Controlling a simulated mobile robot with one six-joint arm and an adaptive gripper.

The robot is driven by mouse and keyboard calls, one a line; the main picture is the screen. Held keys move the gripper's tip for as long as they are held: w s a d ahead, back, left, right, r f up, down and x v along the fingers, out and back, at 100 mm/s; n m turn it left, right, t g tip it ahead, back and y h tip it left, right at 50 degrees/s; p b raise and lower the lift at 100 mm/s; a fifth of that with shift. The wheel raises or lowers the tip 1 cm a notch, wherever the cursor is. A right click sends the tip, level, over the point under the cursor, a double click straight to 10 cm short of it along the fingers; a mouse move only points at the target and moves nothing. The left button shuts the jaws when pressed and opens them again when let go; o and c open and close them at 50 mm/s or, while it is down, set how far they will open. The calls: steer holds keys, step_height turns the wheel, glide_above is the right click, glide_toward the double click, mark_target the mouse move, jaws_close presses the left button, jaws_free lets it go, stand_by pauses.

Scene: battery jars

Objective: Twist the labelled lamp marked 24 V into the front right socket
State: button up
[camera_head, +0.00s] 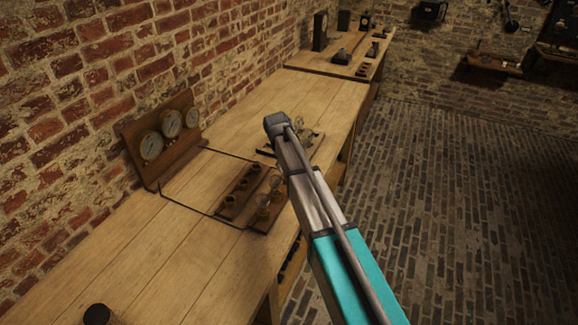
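A wooden socket block (228,213) with a row of dark round sockets lies on the bench. Just right of it is a second wooden block (258,228) with clear glass lamps (263,205) standing on it. More glassy, pale items that look like lamps (304,132) sit on a small dark tray (265,152) further back, partly behind my arm. No 24 V marking is legible, so I cannot tell which lamp bears it. My arm crosses the view from the lower right; its fingers do not show. My arm may hide part of the lamp block.
A wooden board (150,181) with three round gauges stands against the brick wall at left, with thin dark wires along the bench (190,255). A dark jar-like object (97,314) is at the front left. Another table (325,67) with instruments stands behind.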

steer(key=shift+m, duration=0.4)
steer(key=m+g, duration=0.1)
steer(key=m, duration=0.4)
stand_by(0.4)
steer(key=o, duration=1.1)
steer(key=shift+w, duration=0.1)
